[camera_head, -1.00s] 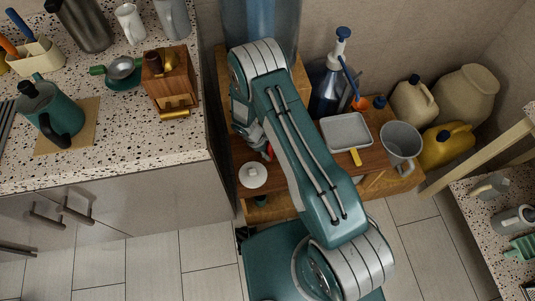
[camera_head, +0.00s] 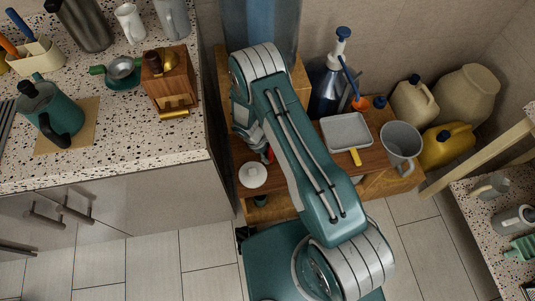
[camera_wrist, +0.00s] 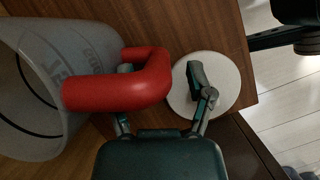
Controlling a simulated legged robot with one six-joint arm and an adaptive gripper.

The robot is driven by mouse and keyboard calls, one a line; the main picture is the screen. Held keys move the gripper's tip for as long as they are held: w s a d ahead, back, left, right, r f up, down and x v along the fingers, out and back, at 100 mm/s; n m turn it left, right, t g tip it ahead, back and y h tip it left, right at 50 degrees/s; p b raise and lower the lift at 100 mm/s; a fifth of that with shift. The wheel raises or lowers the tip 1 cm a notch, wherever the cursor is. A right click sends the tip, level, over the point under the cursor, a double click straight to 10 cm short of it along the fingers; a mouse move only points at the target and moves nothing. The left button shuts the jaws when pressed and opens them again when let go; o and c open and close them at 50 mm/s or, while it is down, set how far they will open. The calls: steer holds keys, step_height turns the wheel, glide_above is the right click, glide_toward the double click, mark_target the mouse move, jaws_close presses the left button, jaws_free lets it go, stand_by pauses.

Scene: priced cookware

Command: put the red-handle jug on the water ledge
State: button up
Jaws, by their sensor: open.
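The red-handled jug (camera_wrist: 60,70) is a translucent grey vessel with a thick red handle (camera_wrist: 145,85) at the left of the wrist view. My gripper (camera_wrist: 162,72) is open, one finger on each side of the handle's outer bar. I cannot tell whether either finger touches it. In the head view my arm hides most of the jug; a speck of red shows near my gripper (camera_head: 258,142). A wooden ledge (camera_head: 302,82) shows beside the large blue water container (camera_head: 262,25); my arm covers part of it.
A white round lid (camera_head: 253,175) lies close to my gripper's right finger in the wrist view. The speckled counter (camera_head: 130,150) edges the left.

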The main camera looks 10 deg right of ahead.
step_height(320, 180, up, 26)
steer(key=w+a+r+m+t+y, duration=0.1)
steer(key=w+a+m, duration=0.1)
steer(key=m, duration=0.2)
steer(key=s+d+r+m+t+y, duration=0.1)
steer(key=s+d+r+m, duration=0.15)
steer(key=r, duration=0.35)
steer(key=s+d+r+m+t+y, duration=0.1)
steer(key=s+r, duration=0.2)
steer(key=r, duration=0.4)
steer(key=s+d+r+m+t, duration=0.1)
steer(key=s+r+m+t, duration=0.1)
steer(key=s+r, duration=0.4)
steer(key=s+d+r+m+t+y, duration=0.1)
steer(key=s+r+m, duration=0.3)
steer(key=s, duration=0.7)
steer(key=shift+d+r+t, duration=0.6)
steer(key=shift+d+r, duration=0.15)
steer(key=shift+r, duration=0.1)
